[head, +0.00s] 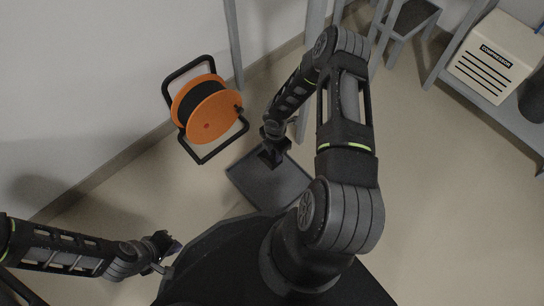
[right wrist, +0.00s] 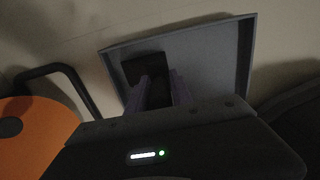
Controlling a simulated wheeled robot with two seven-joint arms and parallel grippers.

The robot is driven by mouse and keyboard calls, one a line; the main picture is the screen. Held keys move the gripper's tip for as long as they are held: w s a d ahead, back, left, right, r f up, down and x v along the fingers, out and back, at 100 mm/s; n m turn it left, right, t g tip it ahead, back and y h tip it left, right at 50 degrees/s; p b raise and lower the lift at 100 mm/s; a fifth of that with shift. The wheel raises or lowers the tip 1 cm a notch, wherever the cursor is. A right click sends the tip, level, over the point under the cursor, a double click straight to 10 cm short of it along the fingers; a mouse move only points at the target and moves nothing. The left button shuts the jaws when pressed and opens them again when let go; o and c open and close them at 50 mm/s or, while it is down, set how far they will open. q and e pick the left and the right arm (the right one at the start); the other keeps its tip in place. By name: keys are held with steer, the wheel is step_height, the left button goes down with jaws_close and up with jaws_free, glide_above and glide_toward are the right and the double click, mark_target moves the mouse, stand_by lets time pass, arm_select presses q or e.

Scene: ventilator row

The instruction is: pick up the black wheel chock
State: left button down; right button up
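The black wheel chock (right wrist: 146,69) shows as a dark block over a shallow grey tray in the right wrist view. In the head view the tray (head: 262,188) lies on the floor, and the chock is hard to separate from my dark gripper there. My right gripper (right wrist: 160,92) reaches down over the tray, its fingers on either side of part of the chock. The dim picture does not show whether they press on it or whether the chock touches the tray. My left gripper (head: 168,257) is at the lower left, apart from the tray, fingers spread and empty.
An orange cable reel (head: 208,108) in a black frame stands by the wall, just left of the tray. Grey posts (head: 235,45) rise behind. A compressor box (head: 494,58) sits on a grey shelf at the upper right. The floor on the right is clear.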

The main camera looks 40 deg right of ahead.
jaws_close()
stand_by(0.9)
